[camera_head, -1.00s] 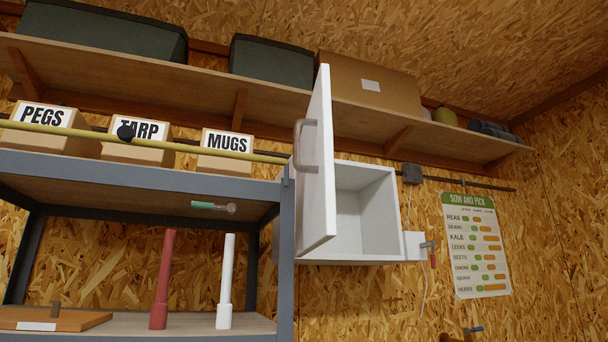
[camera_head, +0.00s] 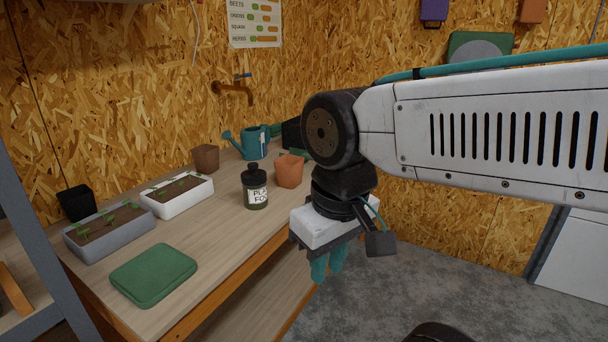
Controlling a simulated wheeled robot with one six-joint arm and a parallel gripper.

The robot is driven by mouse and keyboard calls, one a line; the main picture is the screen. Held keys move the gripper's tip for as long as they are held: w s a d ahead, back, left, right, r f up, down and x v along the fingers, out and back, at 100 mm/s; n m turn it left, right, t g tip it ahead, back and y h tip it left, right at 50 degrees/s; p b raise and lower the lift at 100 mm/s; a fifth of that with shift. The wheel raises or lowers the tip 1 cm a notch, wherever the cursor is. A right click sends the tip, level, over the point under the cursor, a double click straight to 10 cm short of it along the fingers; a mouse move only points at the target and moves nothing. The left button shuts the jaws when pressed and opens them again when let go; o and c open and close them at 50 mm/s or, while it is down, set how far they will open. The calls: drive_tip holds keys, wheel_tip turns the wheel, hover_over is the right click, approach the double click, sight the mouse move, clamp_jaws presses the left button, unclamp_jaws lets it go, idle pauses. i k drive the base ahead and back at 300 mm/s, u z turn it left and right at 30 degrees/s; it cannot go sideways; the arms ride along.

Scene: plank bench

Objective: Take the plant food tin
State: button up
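A dark green bottle-shaped container (camera_head: 255,188) with a black cap stands upright on the plank bench (camera_head: 215,235). Its white label is partly readable as "PLA" and "FO", and it looks like a bottle rather than a tin. My gripper (camera_head: 328,265) hangs with teal fingers pointing down, to the right of the container and lower in the picture, beyond the bench's front edge. The two fingers show close together with nothing visible between them. From this angle I cannot tell how far apart they are.
A terracotta pot (camera_head: 289,171) stands just right of the container. A white seedling trough (camera_head: 178,195), grey trough (camera_head: 108,231), brown pot (camera_head: 206,158) and teal watering can (camera_head: 254,143) are around it. A green pad (camera_head: 153,274) lies in front. Bench surface between pad and container is clear.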

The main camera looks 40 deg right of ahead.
sight(256, 198)
drive_tip(key=z, duration=0.55)
drive_tip(key=k, duration=0.55)
drive_tip(key=z, duration=0.55)
drive_tip(key=k, duration=0.7)
drive_tip(key=u, duration=0.75)
drive_tip(key=i, duration=1.2)
drive_tip(key=z, duration=0.65)
drive_tip(key=i, duration=0.45)
drive_tip(key=z, duration=0.5)
